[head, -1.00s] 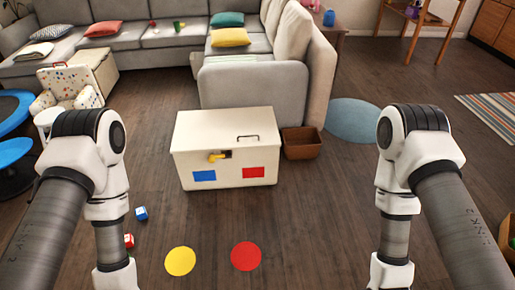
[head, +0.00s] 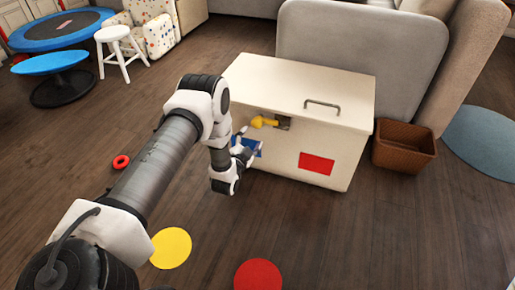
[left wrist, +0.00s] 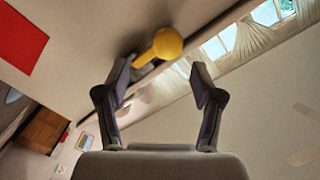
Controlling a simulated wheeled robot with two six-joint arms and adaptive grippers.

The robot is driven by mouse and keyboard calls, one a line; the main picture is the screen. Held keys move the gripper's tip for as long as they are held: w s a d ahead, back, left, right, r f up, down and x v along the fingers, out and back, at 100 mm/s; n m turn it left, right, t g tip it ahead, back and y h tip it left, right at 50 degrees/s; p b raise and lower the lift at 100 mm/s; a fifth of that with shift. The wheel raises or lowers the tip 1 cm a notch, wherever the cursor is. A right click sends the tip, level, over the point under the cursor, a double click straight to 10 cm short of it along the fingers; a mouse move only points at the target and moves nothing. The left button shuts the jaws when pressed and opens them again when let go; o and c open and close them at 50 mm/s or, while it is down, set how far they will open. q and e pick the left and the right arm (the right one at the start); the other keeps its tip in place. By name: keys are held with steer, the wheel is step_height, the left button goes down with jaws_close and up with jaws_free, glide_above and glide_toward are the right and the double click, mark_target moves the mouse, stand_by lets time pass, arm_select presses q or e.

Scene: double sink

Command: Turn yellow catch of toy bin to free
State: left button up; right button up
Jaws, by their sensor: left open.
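The toy bin (head: 345,90) is a cream box with a closed lid and a grey lid handle. Its yellow catch (head: 264,121) sticks out at the upper front, its knob pointing left in the head view, beside a dark metal plate (head: 283,123). My left gripper (head: 241,140) is just below and left of the catch, in front of the blue square. In the left wrist view the yellow catch (left wrist: 168,43) lies beyond the two open fingers (left wrist: 158,85), in line with the gap between them. Nothing is between the fingers. My right gripper is out of view.
A red square (head: 316,163) is on the bin's front. A brown basket (head: 404,148) stands right of the bin, with the sofa (head: 360,42) behind. A red ring (head: 121,162) and flat yellow and red discs lie on the floor. The floor at front right is clear.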

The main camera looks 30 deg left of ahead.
mark_target(256, 126)
arm_select(q)
steer(key=shift+w+a+f+t+b, duration=0.1)
steer(key=shift+w+a+t+b, duration=0.2)
steer(key=shift+w+a+t, duration=0.25)
steer(key=shift+g+y, duration=0.25)
steer(key=shift+y, duration=0.05)
steer(key=b+x, duration=0.3)
steer(key=x, duration=0.3)
steer(key=shift+w, duration=0.35)
steer(key=shift+w+a, duration=0.1)
steer(key=shift+w, duration=0.05)
jaws_close()
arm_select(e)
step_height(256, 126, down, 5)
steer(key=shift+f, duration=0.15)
